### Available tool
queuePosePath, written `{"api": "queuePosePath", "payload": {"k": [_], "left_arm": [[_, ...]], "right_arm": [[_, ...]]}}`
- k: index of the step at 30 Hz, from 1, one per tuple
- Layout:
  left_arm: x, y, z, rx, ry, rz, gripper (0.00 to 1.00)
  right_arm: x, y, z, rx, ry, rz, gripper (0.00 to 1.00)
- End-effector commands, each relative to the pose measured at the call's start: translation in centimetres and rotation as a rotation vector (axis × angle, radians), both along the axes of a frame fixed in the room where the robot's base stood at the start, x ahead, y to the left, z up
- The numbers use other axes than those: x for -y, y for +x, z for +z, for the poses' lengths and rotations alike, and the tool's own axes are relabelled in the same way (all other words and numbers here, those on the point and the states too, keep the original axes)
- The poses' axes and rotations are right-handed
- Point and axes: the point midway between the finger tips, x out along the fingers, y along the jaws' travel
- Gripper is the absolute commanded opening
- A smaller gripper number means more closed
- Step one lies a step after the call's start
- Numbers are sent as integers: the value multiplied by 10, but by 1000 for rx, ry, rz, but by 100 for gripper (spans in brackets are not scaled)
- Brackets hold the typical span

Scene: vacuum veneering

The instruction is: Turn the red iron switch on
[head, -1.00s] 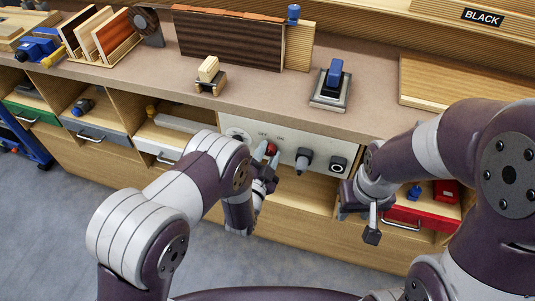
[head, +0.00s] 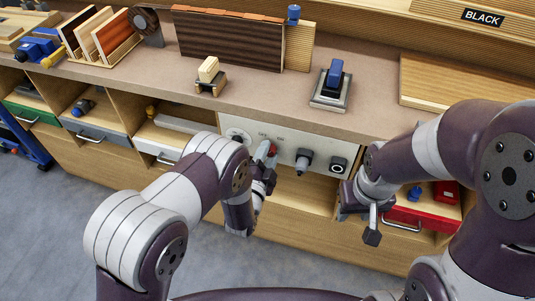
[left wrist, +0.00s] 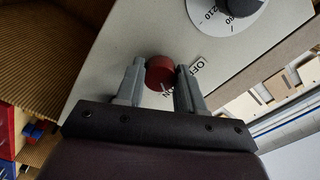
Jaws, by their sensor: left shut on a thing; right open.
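The red iron switch (head: 273,150) is a round knob on the pale control panel (head: 318,147) at the front of the bench. In the left wrist view the red knob (left wrist: 160,70) sits between the two grey fingers of my left gripper (left wrist: 161,72), which is shut on it. A pale mark shows near the knob's lower edge, and OFF and ON lettering is beside it, partly covered by a finger. I cannot tell the exact setting. In the head view my left gripper (head: 266,157) partly hides the knob. My right gripper (head: 358,219) is open and empty, below the panel's right end.
A white dial (head: 238,135) is left of the switch; a dark grey knob (head: 304,158) and a black round fitting (head: 338,165) are to its right. Above on the bench (head: 270,92) stand a wooden block, a blue-handled tool (head: 334,75) and veneer panels. A red drawer (head: 418,216) is at right.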

Motion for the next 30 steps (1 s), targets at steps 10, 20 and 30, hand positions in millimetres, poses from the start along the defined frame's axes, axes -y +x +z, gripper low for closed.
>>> {"api": "queuePosePath", "payload": {"k": [10, 20, 30], "left_arm": [[0, 0, 0, -2, 1, -1, 63], [-5, -19, 0, -3, 1, -2, 63], [-32, -102, -1, -4, 2, -2, 63]], "right_arm": [[0, 0, 0, 0, 0, 0, 43], [0, 0, 2, 0, 0, 0, 43], [0, 0, 5, 0, 0, 0, 43]]}}
